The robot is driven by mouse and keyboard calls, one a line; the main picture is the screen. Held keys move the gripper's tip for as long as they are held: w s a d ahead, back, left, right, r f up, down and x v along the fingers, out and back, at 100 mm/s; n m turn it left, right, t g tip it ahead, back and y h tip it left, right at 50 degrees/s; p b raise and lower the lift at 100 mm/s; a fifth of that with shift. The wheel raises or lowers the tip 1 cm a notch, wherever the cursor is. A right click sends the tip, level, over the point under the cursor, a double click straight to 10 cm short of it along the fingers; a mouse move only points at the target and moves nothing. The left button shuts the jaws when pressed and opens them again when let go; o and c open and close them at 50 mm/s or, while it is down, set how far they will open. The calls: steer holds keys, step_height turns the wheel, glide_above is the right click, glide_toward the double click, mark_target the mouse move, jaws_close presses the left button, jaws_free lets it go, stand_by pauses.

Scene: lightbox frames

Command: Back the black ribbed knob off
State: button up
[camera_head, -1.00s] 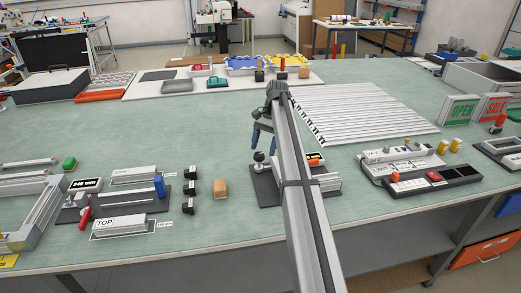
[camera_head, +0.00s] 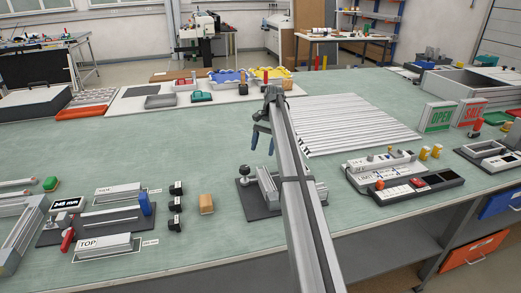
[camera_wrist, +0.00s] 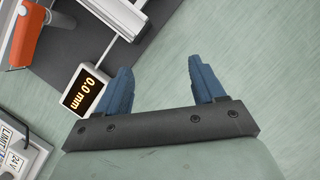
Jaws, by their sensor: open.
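A dark round knob (camera_head: 244,170) stands at the left end of a small metal fixture (camera_head: 265,186) on a dark base plate, left of my arm. Its ribs are too small to make out. My gripper (camera_head: 262,143) is open and empty, with blue fingers, beyond and a little right of the knob and apart from it. In the wrist view my gripper (camera_wrist: 160,66) has bare green bench between its fingers. A display reading 0.0 mm (camera_wrist: 87,91) sits beside the left finger. The dark knob is not seen in the wrist view. My arm hides the fixture's right part in the head view.
An orange handle (camera_wrist: 26,32) shows at the wrist view's upper left. A control strip (camera_head: 415,188) lies right. Bench beyond the fixture's left is clear.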

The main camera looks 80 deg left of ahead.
steer(key=s+r, duration=0.3)
steer(key=s, duration=0.1)
step_height(320, 180, up, 10)
steer(key=m+t+y, duration=0.2)
steer(key=m+t, duration=0.1)
steer(key=m, duration=1)
glide_above(245, 167)
steer(key=shift+m, duration=0.3)
step_height(245, 167, down, 14)
steer(key=shift+f, duration=0.1)
steer(key=shift+c, duration=0.5)
